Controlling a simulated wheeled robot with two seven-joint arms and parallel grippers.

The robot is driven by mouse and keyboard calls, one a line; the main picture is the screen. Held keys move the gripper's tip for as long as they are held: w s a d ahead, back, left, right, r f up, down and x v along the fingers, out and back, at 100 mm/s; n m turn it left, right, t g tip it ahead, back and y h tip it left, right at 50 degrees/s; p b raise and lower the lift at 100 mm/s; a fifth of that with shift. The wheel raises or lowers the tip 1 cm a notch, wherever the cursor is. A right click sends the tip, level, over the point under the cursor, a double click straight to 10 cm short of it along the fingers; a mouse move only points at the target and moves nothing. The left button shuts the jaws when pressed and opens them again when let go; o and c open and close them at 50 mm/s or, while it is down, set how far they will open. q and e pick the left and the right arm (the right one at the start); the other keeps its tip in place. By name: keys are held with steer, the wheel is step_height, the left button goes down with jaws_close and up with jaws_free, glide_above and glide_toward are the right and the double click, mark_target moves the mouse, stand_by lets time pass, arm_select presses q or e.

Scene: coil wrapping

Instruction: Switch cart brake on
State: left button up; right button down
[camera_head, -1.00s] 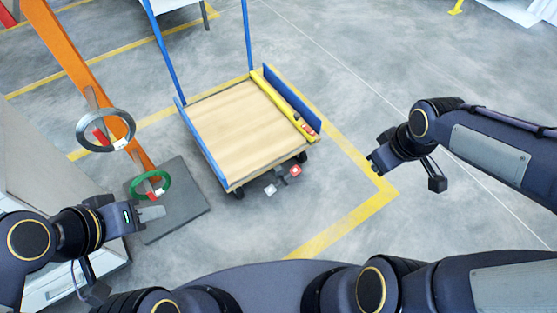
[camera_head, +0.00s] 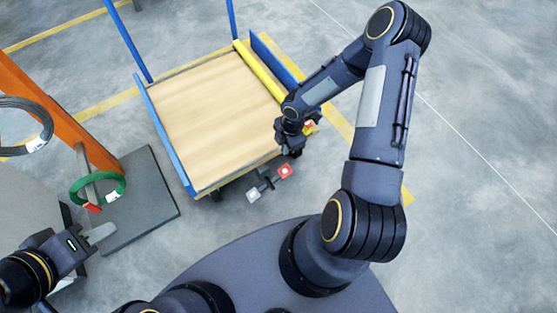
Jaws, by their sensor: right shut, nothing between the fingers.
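The cart (camera_head: 210,115) has a wooden deck with blue side rails and stands on the floor in the upper middle. At its near edge a brake pedal bar sticks out low, with a red pad (camera_head: 285,171) on the right and a grey pad (camera_head: 253,195) on the left. My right gripper (camera_head: 291,150) is shut and empty, at the cart's near right corner, above the red pad in the picture. I cannot tell whether it touches the cart. My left gripper (camera_head: 103,233) is at the lower left, away from the cart; its fingers are seen edge-on.
An orange post (camera_head: 62,110) on a dark base plate (camera_head: 148,200) stands at the left, with a green coil (camera_head: 97,189) and a grey coil (camera_head: 44,125) hanging there. A yellow roll (camera_head: 258,70) lies along the cart's right side. Open floor lies to the right.

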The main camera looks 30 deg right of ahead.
steer(key=shift+f, duration=0.1)
steer(key=b, duration=0.6)
glide_above(284, 172)
step_height(284, 172, down, 12)
steer(key=shift+w+a+f, duration=0.1)
steer(key=shift+a, duration=0.05)
steer(key=shift+d+f, duration=0.3)
steer(key=shift+f, duration=0.4)
